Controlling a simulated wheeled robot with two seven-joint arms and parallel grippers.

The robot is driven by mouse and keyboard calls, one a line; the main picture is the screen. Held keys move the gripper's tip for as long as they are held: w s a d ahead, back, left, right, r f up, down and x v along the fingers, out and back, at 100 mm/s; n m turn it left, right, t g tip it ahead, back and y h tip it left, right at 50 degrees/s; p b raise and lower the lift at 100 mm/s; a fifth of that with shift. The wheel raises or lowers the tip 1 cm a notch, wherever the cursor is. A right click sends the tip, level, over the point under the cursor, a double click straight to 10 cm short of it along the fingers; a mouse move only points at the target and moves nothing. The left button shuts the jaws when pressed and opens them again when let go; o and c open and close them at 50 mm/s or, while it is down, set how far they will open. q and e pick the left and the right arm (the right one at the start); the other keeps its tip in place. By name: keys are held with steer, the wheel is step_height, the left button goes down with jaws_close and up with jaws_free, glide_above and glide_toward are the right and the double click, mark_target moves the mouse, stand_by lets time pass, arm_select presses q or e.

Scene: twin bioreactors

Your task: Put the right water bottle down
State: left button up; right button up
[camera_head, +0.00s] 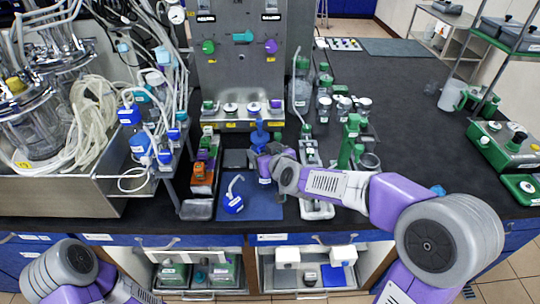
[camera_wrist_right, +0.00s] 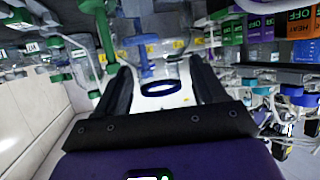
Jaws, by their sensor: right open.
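In the wrist view, a pale bottle-like thing with a dark blue ring (camera_wrist_right: 160,88), probably the open neck of the right water bottle, sits between the two dark fingers of my right gripper (camera_wrist_right: 162,82). The fingers are spread with gaps on both sides of the ring. In the head view, my right gripper (camera_head: 264,164) is low over the back of the blue mat, in front of a blue upright part (camera_head: 259,134). The gripper hides most of any bottle there. A blue cap-like piece with a pale tube (camera_head: 234,203) lies on the mat. My left gripper is out of frame.
The blue mat (camera_head: 265,207) lies near the bench's front edge. The control panel (camera_head: 240,70) rises behind.

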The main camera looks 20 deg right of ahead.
steer(key=p+v, duration=0.4)
steer(key=v, duration=0.8)
